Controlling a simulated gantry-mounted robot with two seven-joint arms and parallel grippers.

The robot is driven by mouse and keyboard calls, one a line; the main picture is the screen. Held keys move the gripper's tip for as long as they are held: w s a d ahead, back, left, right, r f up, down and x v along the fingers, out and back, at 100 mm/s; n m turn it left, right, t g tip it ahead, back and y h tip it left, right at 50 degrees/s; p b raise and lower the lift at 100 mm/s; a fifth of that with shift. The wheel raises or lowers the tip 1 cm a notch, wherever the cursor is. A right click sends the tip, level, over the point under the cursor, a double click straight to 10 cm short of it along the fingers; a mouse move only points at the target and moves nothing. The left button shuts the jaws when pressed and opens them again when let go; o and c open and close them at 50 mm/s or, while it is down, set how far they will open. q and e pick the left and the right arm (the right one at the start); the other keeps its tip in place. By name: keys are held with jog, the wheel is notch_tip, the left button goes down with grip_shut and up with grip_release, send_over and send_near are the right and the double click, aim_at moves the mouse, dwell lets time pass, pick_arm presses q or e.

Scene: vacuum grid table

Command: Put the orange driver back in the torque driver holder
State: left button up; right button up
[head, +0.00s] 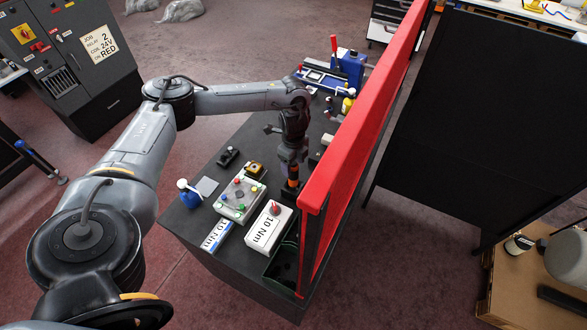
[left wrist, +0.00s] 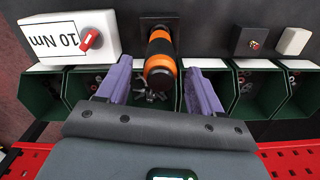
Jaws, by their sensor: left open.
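The orange driver (head: 293,183), with black bands, stands near the red panel in the head view. In the left wrist view the orange driver (left wrist: 160,58) points its handle end toward the camera. Its far end meets a dark square block (left wrist: 146,22), which looks like the torque driver holder; how deep it sits is hidden. My left gripper (left wrist: 160,85) is open, with one purple finger on each side of the handle's near end and visible gaps. In the head view the left gripper (head: 292,168) is just above the driver. The right gripper is not in view.
A tall red panel (head: 355,110) stands close beside the left gripper. A white 10 Nm box (head: 268,232) and a box with coloured knobs (head: 240,199) are nearby on the dark table. Green bins (left wrist: 217,88) line the edge below the driver.

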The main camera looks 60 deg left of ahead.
pick_arm(q)
notch_tip(320, 180, up, 7)
jog(key=shift+f+p, duration=0.1)
jog(key=shift+p, duration=0.65)
jog(key=shift+r+p, duration=0.55)
jog(key=shift+r, duration=0.25)
